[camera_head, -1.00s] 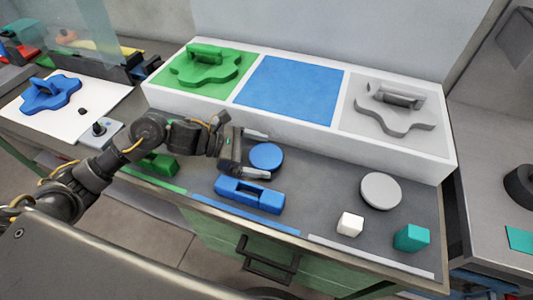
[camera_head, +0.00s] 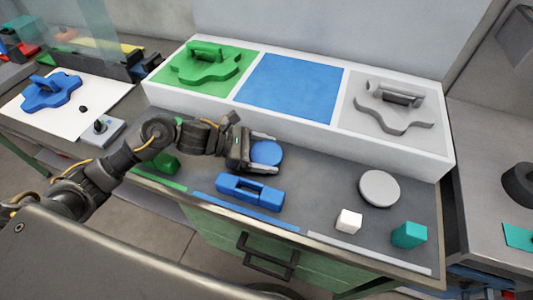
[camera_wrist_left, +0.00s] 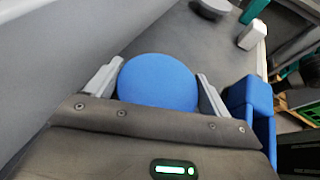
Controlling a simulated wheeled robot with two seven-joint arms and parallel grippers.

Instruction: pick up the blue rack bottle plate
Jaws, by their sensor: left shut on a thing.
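The blue rack bottle plate, a round blue disc (camera_head: 266,152), is on the dark worktop in front of the white tray's blue section. My left gripper (camera_head: 271,155) reaches it from the left, with one finger on each side. It is shut on the disc's rim. In the left wrist view the disc (camera_wrist_left: 158,82) sits between the two grey fingers, its near edge hidden by the gripper body. I cannot tell whether it is lifted off the worktop. My right gripper is not in view.
A blue block with a recess (camera_head: 249,194) lies just in front of the gripper. A grey disc (camera_head: 379,188), a white cube (camera_head: 348,221) and a teal cube (camera_head: 409,235) stand to the right. The white tray (camera_head: 303,128) stands behind; its blue section (camera_head: 290,88) is empty.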

